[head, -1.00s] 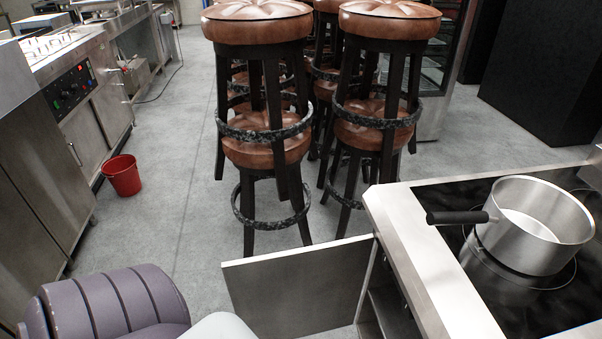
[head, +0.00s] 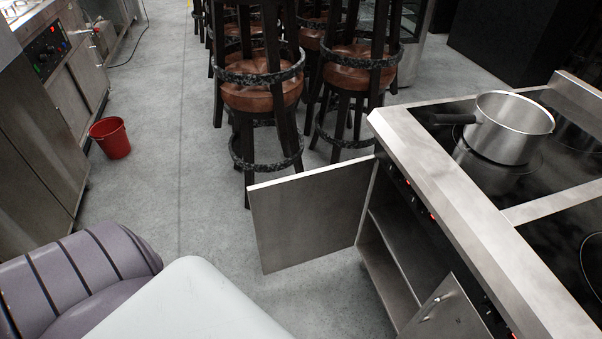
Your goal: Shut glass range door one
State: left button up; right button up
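The range (head: 445,190) stands at the right, with a black glass top and small red lights along its front edge. One of its doors (head: 310,213), a flat grey panel, stands swung wide open, out to the left from the range front. Behind it the cabinet interior (head: 388,260) with a shelf is exposed. A second door (head: 447,312) with a small handle shows lower right, partly cut off by the frame; it appears tilted outward, but I cannot tell how far. Neither of my grippers is in view.
A steel pot (head: 512,130) sits on the range top. Stacked bar stools (head: 260,97) stand just beyond the open door. A red bucket (head: 111,138) is on the floor at left, beside steel counters (head: 45,140). Floor between is clear.

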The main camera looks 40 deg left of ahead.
aim_at(298, 218)
jog(key=z, duration=0.4)
jog(key=j+z, duration=0.1)
jog(key=z, duration=1.1)
jog(key=k+j, duration=0.2)
jog(key=j, duration=0.3)
jog(key=k+j, duration=0.2)
jog(key=j, duration=0.3)
jog(key=k+j, duration=0.2)
jog(key=j, duration=0.3)
jog(key=k+j, duration=0.25)
jog(key=j, duration=0.25)
jog(key=k+j, duration=0.2)
jog(key=j, duration=0.3)
jog(key=k+j, duration=0.2)
jog(key=j, duration=0.3)
jog(key=k+j, duration=0.2)
jog(key=j, duration=0.3)
jog(key=k+j+z, duration=0.1)
jog(key=j, duration=0.4)
jog(key=k, duration=0.1)
